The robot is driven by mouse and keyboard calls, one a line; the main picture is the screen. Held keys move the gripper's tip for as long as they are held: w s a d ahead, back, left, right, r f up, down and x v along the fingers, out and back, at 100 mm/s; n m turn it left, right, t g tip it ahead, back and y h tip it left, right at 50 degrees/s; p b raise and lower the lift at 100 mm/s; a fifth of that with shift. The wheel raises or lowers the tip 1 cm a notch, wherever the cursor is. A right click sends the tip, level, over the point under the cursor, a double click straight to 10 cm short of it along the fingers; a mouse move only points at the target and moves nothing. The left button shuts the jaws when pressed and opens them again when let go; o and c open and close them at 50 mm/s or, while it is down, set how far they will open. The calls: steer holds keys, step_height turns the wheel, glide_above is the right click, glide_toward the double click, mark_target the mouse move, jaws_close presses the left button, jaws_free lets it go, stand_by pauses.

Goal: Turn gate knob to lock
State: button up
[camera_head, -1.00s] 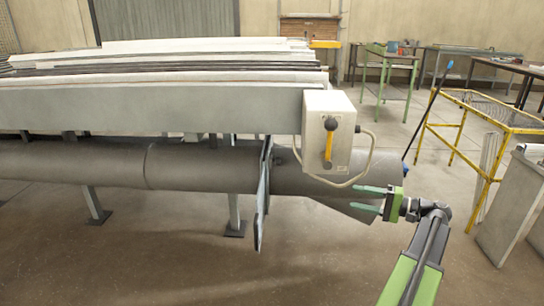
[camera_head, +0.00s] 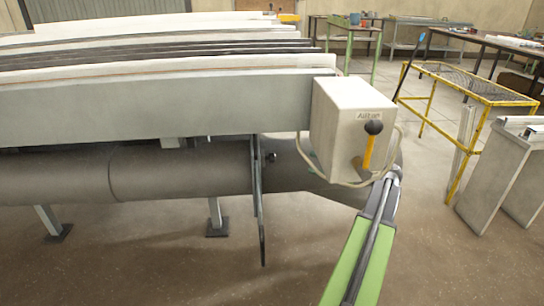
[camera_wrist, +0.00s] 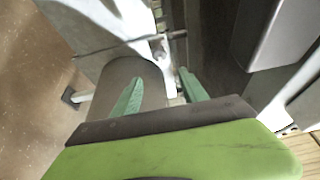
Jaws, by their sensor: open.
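A small dark knob (camera_head: 272,157) sticks out beside the upright plate (camera_head: 257,190) at the pipe, in the head view. In the wrist view a small round metal fitting on a rod (camera_wrist: 160,53) sits at the plate, past the fingertips; it looks like the same knob. My gripper (camera_wrist: 160,76) is open, with its two green fingers apart and nothing between them. The fitting lies roughly in line with the gap. In the head view the control box and my arm hide most of my gripper. The knob's turn angle is too small to tell.
The big grey pipe (camera_head: 180,170) runs left under the bench. A yellow-framed wire rack (camera_head: 465,85) stands right. The floor in front is clear.

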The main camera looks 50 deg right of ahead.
mark_target(275, 157)
steer(key=x, duration=1.5)
steer(key=shift+a, duration=0.1)
